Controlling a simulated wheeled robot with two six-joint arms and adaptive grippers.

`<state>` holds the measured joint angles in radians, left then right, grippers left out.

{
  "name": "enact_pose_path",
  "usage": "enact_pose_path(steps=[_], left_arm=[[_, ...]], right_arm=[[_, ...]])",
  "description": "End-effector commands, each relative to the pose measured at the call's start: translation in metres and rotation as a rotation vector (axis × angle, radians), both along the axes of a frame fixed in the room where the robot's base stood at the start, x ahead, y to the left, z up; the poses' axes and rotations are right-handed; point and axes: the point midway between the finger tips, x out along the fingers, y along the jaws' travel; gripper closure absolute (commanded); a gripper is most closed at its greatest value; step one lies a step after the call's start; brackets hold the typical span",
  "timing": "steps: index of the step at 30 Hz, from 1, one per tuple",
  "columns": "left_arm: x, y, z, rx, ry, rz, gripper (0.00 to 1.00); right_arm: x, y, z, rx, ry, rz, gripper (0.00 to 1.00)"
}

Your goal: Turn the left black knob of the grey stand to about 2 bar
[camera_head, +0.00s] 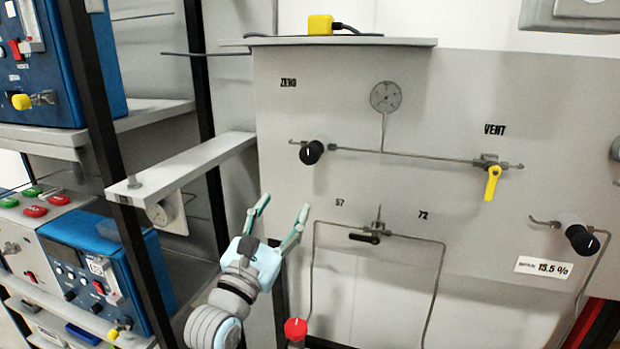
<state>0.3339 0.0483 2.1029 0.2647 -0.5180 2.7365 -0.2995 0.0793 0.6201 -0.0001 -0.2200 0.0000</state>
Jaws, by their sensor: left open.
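The grey stand (452,100) is an upright panel with pipework. Its left black knob (311,152) sits at the left end of a horizontal pipe, under the "ZERO" label. A white mark shows on the knob's face. A round dial gauge (385,96) is above the pipe; its needle is too small to read. My left gripper (284,206) is open and empty, with its fingers pointing up. In the picture it is below and slightly left of the knob, apart from it. My right gripper is not in view.
A yellow vent valve handle (492,183) and another black knob (582,239) are to the right. A black lever valve (366,238) and a red knob (295,329) are lower down. A shelf arm (185,165) with a small gauge juts out left of my gripper.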

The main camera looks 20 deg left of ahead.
Motion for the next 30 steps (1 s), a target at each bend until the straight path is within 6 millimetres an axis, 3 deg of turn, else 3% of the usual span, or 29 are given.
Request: enact_pose_path(steps=[1,5,15,18,23,30], left_arm=[[-0.002,-0.001,0.012,-0.037,-0.019,-0.017,0.46],[0.011,-0.003,0.023,-0.065,-0.028,-0.03,0.46],[0.097,-0.016,0.056,-0.061,-0.024,-0.028,0.46],[0.114,-0.018,0.062,-0.06,-0.023,-0.028,0.46],[0.126,-0.02,0.067,-0.06,-0.023,-0.027,0.46],[0.128,-0.021,0.067,-0.059,-0.023,-0.026,0.46]], right_arm=[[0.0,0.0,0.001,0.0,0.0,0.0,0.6],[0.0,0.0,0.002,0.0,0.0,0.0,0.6],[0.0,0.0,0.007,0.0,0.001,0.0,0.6],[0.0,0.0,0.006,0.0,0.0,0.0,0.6],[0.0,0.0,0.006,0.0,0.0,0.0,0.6],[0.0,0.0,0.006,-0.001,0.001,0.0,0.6]])
